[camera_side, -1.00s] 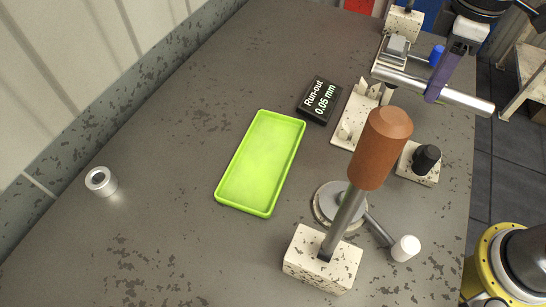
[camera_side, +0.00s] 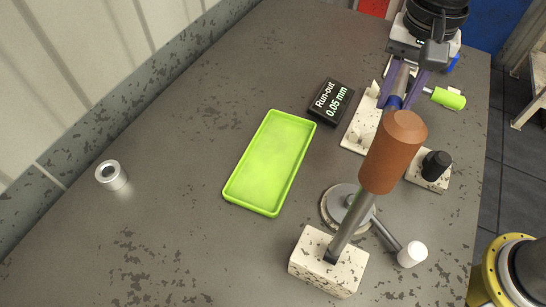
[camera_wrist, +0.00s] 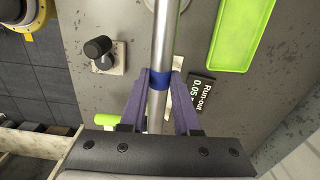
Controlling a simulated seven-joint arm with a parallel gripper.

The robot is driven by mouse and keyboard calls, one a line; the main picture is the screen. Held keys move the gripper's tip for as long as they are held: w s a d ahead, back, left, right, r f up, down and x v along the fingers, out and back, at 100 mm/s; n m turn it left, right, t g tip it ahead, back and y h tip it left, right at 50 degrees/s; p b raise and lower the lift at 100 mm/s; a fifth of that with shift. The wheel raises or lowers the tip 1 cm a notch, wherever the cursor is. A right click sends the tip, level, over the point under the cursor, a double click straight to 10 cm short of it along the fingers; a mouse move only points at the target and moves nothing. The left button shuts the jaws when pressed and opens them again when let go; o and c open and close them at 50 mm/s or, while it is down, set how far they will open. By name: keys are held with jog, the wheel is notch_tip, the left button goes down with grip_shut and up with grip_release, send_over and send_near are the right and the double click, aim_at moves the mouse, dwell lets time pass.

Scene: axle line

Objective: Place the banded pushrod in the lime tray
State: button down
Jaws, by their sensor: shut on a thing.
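The banded pushrod is a long silver rod with a blue band (camera_wrist: 160,79). In the side view the blue band (camera_side: 395,101) shows near the back right, just behind a brown handle. My gripper (camera_side: 401,86) has its purple fingers closed around the rod. In the wrist view my gripper (camera_wrist: 160,92) grips it close to the band, and the rod runs up out of the picture. The lime tray (camera_side: 227,190) lies flat and empty on the bench, left of my gripper. It also shows at the wrist view's upper right (camera_wrist: 211,58).
A brown handle (camera_side: 393,150) on a grey shaft leans up from a speckled block (camera_side: 327,262). A black run-out display (camera_side: 331,101), a black knob (camera_side: 435,165) and a lime cylinder (camera_side: 448,98) are nearby. A metal ring (camera_side: 111,175) stands left; the bench around the tray is clear.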

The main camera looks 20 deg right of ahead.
jog(key=s+a+f+m, duration=0.1)
jog(key=s+a+f, duration=0.15)
jog(key=a, duration=0.45)
send_over(273, 160)
notch_tip(273, 160, down, 9)
jog(key=shift+s+d, duration=0.1)
jog(key=shift+s, duration=0.05)
jog(key=shift+f, duration=1.8)
jog(key=shift+f, duration=0.15)
jog(key=c, duration=0.6)
grip_release()
jog(key=shift+f, duration=0.1)
jog(key=shift+c, duration=0.2)
